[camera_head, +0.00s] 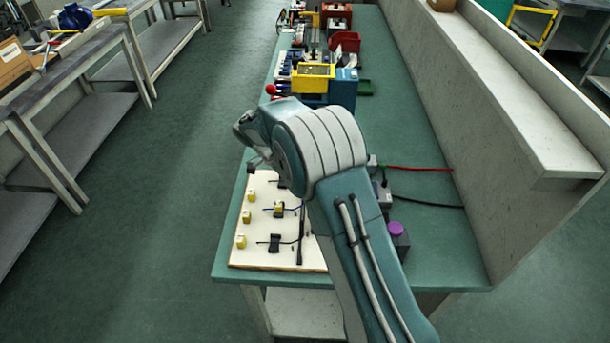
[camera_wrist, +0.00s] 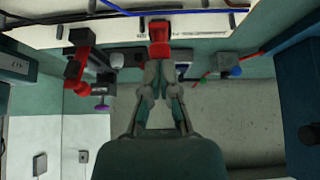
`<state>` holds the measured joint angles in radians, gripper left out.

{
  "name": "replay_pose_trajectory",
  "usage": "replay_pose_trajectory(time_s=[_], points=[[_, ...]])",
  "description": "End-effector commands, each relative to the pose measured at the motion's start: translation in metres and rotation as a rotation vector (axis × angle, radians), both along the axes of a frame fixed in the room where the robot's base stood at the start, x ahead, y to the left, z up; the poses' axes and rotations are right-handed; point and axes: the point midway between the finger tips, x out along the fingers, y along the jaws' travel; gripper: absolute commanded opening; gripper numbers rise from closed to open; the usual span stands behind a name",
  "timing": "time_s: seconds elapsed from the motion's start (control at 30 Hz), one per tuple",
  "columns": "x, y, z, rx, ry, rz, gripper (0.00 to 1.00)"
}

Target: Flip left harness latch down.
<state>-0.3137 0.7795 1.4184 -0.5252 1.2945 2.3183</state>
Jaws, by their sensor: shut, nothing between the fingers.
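The white harness board (camera_head: 265,250) lies on the near end of the green bench, partly hidden behind my arm. Its edge with wires shows along the top of the wrist view (camera_wrist: 215,25). A red piece (camera_wrist: 159,40) stands at the board's edge, directly in front of the fingertips. A second red piece with dark blocks (camera_wrist: 80,65) is to its left. Which of them is the left harness latch I cannot tell. My gripper (camera_wrist: 160,68) is shut and empty, its tips close to the middle red piece; contact is unclear.
Yellow blocks (camera_head: 246,216) and black clips (camera_head: 275,242) sit on the board. A dark box with a purple knob (camera_head: 395,228) stands to the right of my arm. A yellow-topped fixture (camera_head: 313,76) stands farther back. A pale ledge (camera_head: 520,120) borders the bench's right side.

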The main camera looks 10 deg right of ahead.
Motion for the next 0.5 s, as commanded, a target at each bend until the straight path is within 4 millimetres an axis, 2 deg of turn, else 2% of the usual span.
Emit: replay_pose_trajectory(time_s=[0.03,0.5], points=[[0.001,0.004,-0.004,-0.036,0.008,0.003,0.0],[-0.001,-0.007,-0.004,-0.022,0.006,-0.003,0.0]])
